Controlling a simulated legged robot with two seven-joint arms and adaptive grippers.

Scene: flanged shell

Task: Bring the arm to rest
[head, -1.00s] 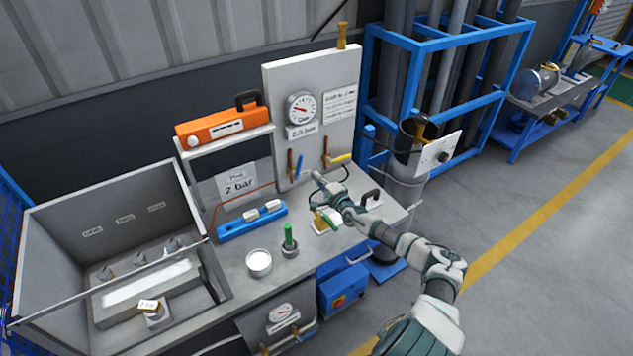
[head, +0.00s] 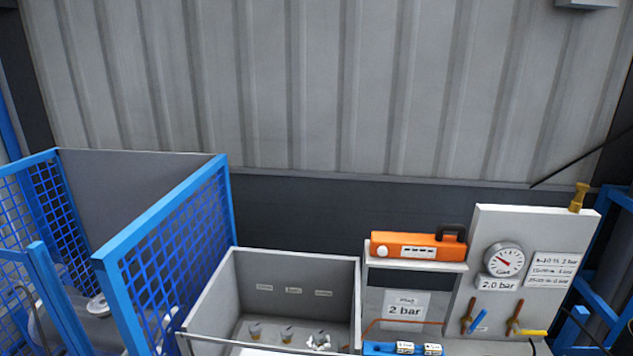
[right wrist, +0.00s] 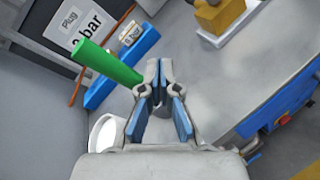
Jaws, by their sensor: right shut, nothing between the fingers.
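My right gripper (right wrist: 161,72) shows in the right wrist view, its fingertips together with nothing between them. It is above the grey bench, apart from the things there. A green upright handle (right wrist: 108,62) stands to the left of the fingers, and a white round cup (right wrist: 103,132) lies below it, partly hidden by the gripper. Neither of my arms shows in the head view, and my left gripper is in no view.
The head view shows a grey open box (head: 295,262), an orange case (head: 418,246), and a gauge panel (head: 540,235) with a dial and valves. Blue mesh fencing (head: 185,250) stands at the left. A blue box (right wrist: 275,105) is at the right in the wrist view.

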